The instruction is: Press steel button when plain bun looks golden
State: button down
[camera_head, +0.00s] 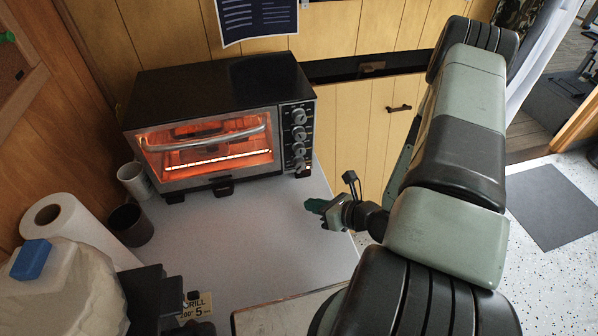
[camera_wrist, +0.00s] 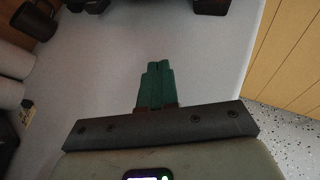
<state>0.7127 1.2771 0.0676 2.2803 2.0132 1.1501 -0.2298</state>
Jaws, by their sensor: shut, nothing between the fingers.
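A toaster oven (camera_head: 225,125) stands at the back of the counter, its door shut and its inside glowing orange. A column of knobs runs down its right panel. At the bottom of that panel is a small steel button (camera_head: 302,171). Through the glass a dark shape shows on the rack; I cannot make out a bun or its colour. My gripper (camera_head: 314,207) is shut and empty, in front of and below the button, apart from the oven. In the wrist view its green fingers (camera_wrist: 157,72) are together over the bare counter.
The counter (camera_head: 235,235) is clear between my gripper and the oven. A card marked "GRILL 200° 5" (camera_head: 199,303) is at the front.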

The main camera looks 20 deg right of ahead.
jog(key=shift+w, duration=3.95)
jog(key=shift+w, duration=0.15)
jog(key=shift+w, duration=0.3)
jog(key=shift+w, duration=0.35)
jog(key=shift+s, duration=0.8)
jog(key=shift+s, duration=0.15)
jog(key=shift+s, duration=2.4)
